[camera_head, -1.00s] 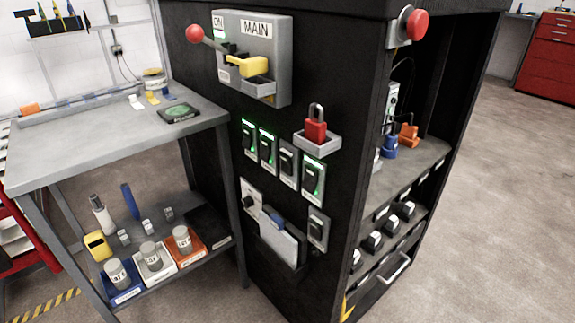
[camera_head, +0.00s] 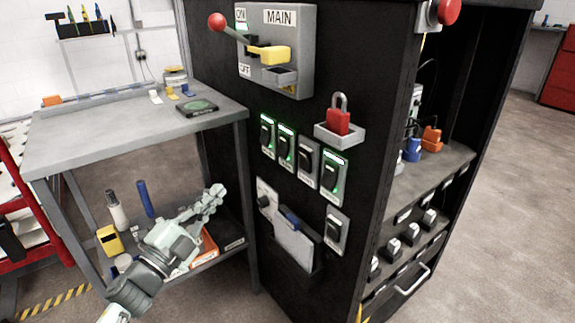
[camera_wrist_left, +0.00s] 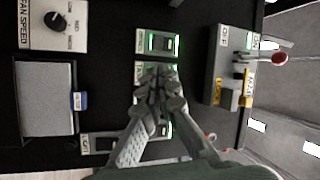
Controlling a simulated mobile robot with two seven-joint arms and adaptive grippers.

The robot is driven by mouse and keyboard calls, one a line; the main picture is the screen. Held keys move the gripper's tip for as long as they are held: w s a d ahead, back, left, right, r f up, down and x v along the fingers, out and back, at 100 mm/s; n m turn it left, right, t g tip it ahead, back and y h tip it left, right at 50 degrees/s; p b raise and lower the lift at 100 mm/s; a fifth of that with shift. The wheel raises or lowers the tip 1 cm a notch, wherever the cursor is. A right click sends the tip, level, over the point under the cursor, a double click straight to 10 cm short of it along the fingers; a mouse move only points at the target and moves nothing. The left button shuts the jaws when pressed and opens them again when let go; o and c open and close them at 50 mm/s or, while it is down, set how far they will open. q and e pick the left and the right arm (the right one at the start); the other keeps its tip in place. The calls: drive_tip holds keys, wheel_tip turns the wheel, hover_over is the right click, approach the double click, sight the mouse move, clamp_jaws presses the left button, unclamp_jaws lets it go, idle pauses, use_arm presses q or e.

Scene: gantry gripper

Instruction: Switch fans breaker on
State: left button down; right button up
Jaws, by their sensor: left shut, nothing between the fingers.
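A row of breakers with dark rockers is on the black cabinet front. The first (camera_head: 267,136), second (camera_head: 286,147) and fourth (camera_head: 334,178) show green light; the third (camera_head: 307,165) looks unlit. Their labels are too small to read for sure, so I cannot tell which is the fans breaker. My left gripper (camera_head: 216,192) is shut and empty, left of the cabinet front in the head view. In the left wrist view its closed fingertips (camera_wrist_left: 156,72) cover the middle of the row; a lit breaker (camera_wrist_left: 160,43) shows above them. Contact cannot be told. My right gripper is out of view.
Above the row are the MAIN switch box (camera_head: 303,50) with a red-knobbed lever and a red padlock (camera_head: 338,121) in a tray. Below are a dial plate (camera_head: 267,198), a document holder (camera_head: 293,246) and another switch (camera_head: 337,229). A grey workbench (camera_head: 130,132) stands left.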

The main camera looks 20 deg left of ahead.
use_arm(q)
drive_tip(key=s+d+r+m+g+h, duration=0.2)
drive_tip(key=d+m+h, duration=0.3)
drive_tip(key=m+h, duration=0.3)
drive_tip(key=shift+s+d+r+m+g+b, duration=0.3)
drive_tip(key=shift+s+r+m+g+b, duration=0.1)
drive_tip(key=shift+s+m+g, duration=0.25)
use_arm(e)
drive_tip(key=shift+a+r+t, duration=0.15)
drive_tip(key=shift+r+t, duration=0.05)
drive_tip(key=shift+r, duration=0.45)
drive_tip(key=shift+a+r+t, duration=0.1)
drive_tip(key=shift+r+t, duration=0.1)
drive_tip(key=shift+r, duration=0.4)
use_arm(q)
drive_tip(key=shift+w, duration=0.2)
drive_tip(key=p, duration=0.1)
approach(299, 149)
drive_tip(key=shift+p+x, duration=0.6)
drive_tip(key=shift+x, duration=2.85)
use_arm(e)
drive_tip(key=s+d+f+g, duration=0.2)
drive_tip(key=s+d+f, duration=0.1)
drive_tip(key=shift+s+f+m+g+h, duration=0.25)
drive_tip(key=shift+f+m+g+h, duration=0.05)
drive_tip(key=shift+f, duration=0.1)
use_arm(q)
drive_tip(key=shift+w, duration=0.1)
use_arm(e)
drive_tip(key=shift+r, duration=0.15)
